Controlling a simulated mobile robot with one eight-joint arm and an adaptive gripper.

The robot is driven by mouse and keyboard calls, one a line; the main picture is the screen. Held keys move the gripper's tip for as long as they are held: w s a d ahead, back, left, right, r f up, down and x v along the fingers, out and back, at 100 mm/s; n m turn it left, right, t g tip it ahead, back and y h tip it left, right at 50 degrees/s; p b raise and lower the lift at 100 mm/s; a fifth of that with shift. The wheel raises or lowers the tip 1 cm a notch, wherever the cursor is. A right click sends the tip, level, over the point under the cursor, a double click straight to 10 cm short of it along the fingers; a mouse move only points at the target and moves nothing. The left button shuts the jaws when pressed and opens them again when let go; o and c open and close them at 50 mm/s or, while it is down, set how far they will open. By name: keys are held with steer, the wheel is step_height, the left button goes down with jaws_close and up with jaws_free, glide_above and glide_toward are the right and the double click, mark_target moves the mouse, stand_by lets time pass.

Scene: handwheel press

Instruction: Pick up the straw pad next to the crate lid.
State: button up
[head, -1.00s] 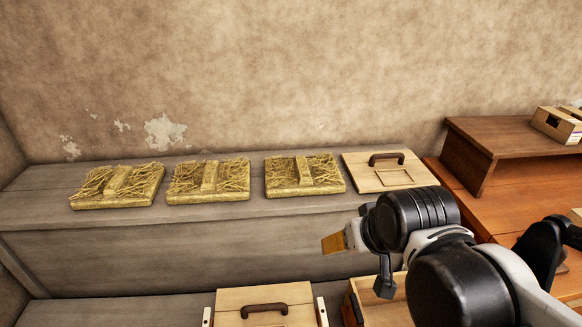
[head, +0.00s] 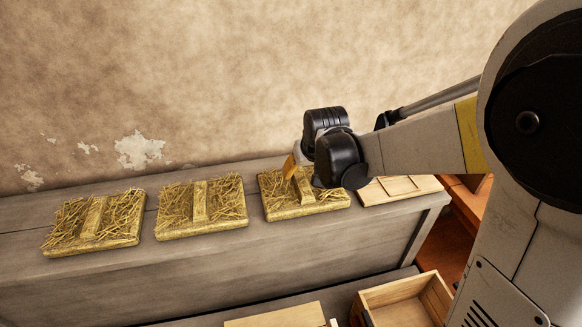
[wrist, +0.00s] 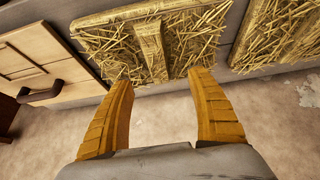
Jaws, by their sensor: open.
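The straw pad (head: 318,207) beside the crate lid is a flat square block of straw with a raised central bar (head: 303,190). It is the rightmost of three on the grey bench in the head view, and lies at top centre in the wrist view (wrist: 195,45). The pale wooden crate lid (head: 412,185) lies to its right; its dark handle (wrist: 42,94) shows in the wrist view. My gripper (wrist: 161,80) is open and empty. In the head view my wrist hides part of the pad and lid.
Two similar straw pads (head: 201,207) (head: 95,222) lie to the left on the grey bench (head: 180,275). The plaster wall (head: 230,80) rises close behind. An open wooden crate (head: 440,295) stands below at the right.

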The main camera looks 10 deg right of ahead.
mark_target(302, 181)
steer(key=b+x, duration=0.1)
steer(key=x, duration=0.2)
steer(key=shift+f, duration=0.4)
steer(key=b+x, duration=0.2)
steer(key=x, duration=0.3)
steer(key=shift+d+f+b, duration=0.3)
steer(key=shift+b, duration=0.1)
steer(key=shift+r, duration=0.15)
jaws_close()
